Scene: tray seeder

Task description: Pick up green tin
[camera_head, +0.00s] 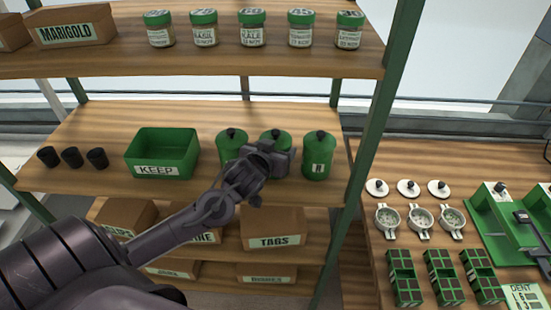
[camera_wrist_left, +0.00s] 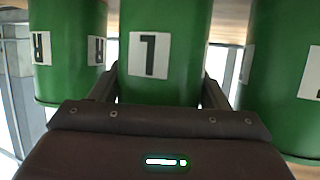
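Three green tins with black knobs stand in a row on the middle shelf: a left tin (camera_head: 231,143), a middle tin (camera_head: 276,135) and a right tin (camera_head: 319,157). My left gripper (camera_head: 272,158) is at the middle tin and hides most of its body. In the left wrist view the fingers of my left gripper (camera_wrist_left: 161,85) lie along both sides of the middle tin (camera_wrist_left: 175,85), which has a white letter label. Their tips are hidden, so I cannot tell whether they press on it. My right gripper is not in view.
The other tins stand close on either side of my left gripper. A green KEEP bin (camera_head: 163,146) and small black pots (camera_head: 71,157) are to the left. Jars (camera_head: 252,30) line the shelf above. A shelf post (camera_head: 375,110) stands to the right.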

